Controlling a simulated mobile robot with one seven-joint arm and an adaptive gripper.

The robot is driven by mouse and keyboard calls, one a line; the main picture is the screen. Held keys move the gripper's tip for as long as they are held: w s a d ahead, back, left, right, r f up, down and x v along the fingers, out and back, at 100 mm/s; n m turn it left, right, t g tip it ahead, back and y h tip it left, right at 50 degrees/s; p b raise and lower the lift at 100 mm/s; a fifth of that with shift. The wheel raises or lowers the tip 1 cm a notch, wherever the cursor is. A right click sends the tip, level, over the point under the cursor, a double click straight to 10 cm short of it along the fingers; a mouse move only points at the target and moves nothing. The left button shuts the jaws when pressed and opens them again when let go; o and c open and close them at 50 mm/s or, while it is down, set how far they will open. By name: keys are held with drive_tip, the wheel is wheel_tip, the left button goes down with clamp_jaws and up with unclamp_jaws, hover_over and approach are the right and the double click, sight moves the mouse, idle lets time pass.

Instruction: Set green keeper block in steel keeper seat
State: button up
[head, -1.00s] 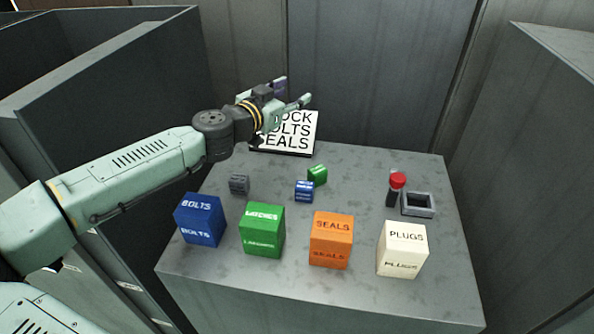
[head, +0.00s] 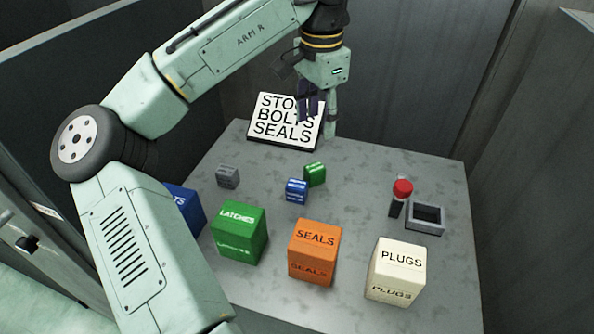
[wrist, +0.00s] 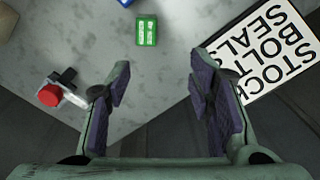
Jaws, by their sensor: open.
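The small green keeper block (head: 315,174) stands on the grey table, just behind and right of a small blue block (head: 296,190). In the wrist view the green block (wrist: 147,30) lies beyond the open fingers, near the top, with pale markings on its face. The steel keeper seat (head: 426,217) is a square grey frame with a dark hollow at the table's right side; the hollow looks empty. My gripper (head: 318,115) points down above the back of the table, in front of the sign. In the wrist view my gripper (wrist: 158,95) is open with nothing between its fingers.
A red-topped switch (head: 401,195) stands beside the seat. A grey block (head: 228,176) is at left. Large blue (head: 187,208), green (head: 239,232), orange (head: 314,251) and white (head: 396,269) boxes line the front. A sign (head: 284,121) leans at the back.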

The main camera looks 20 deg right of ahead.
drive_tip(key=s, duration=0.1)
hover_over(318, 166)
drive_tip(key=shift+m+g, duration=0.3)
drive_tip(key=shift+m, duration=0.1)
drive_tip(key=f, duration=0.4)
drive_tip(key=shift+w+a+f, duration=0.15)
drive_tip(key=shift+w+f, duration=0.1)
drive_tip(key=shift+s+f+p, duration=0.15)
drive_tip(key=shift+f+p, duration=0.15)
drive_tip(key=shift+f, duration=1.2)
drive_tip(key=shift+s+f+p, duration=0.1)
drive_tip(key=shift+f+p, duration=0.15)
drive_tip(key=shift+f, duration=1.25)
drive_tip(key=shift+c, duration=0.4)
clamp_jaws()
